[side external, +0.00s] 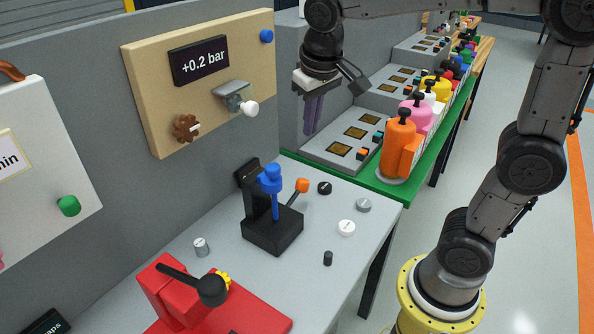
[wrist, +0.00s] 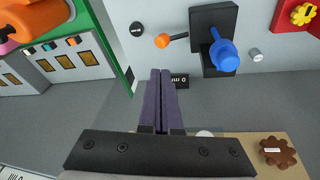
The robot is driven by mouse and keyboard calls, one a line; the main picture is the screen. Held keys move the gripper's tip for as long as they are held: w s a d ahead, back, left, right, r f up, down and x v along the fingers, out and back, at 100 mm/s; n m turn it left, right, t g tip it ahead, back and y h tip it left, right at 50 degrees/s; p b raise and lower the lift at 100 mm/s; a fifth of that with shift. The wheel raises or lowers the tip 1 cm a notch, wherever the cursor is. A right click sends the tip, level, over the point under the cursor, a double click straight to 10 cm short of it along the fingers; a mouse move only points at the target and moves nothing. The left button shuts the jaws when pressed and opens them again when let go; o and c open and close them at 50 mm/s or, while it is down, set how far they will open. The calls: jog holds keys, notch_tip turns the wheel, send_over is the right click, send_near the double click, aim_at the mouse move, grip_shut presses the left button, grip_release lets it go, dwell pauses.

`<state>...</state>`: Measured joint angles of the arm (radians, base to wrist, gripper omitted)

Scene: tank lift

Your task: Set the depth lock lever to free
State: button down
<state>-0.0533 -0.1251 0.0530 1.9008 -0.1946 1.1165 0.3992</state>
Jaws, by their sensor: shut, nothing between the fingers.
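A lever with an orange knob (side external: 302,185) sticks out from the side of a black stand (side external: 272,232) on the grey bench; I take it to be the depth lock lever. In the wrist view, the orange-knobbed lever (wrist: 172,40) lies above my fingertips in the picture. The stand carries a blue upright piece (side external: 271,181), which also shows in the wrist view (wrist: 223,54). My gripper (side external: 308,132) is shut and empty, its purple fingers pointing down, above and apart from the lever. In the wrist view, the shut fingers (wrist: 160,75) partly cover a small black display. The lever's position markings cannot be read.
A tan wall panel (side external: 145,70) has a "+0.2 bar" display, a brown knob (side external: 186,128) and a white-knobbed handle (side external: 250,108). A red device (side external: 172,290) stands at the front. Several small knobs dot the bench. Orange and pink bottles (side external: 397,145) stand on a green-edged bench behind.

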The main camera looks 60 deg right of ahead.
jog(key=g, duration=0.1)
send_over(296, 194)
notch_tip(296, 194, down, 4)
notch_tip(296, 194, down, 10)
jog(key=w+d, duration=0.1)
jog(key=shift+d+f+n, duration=0.2)
jog(key=shift+d+n, duration=0.05)
jog(key=shift+n, duration=0.05)
jog(key=shift+w, duration=0.1)
jog(key=shift+d+f, duration=0.8)
jog(key=shift+d, duration=0.05)
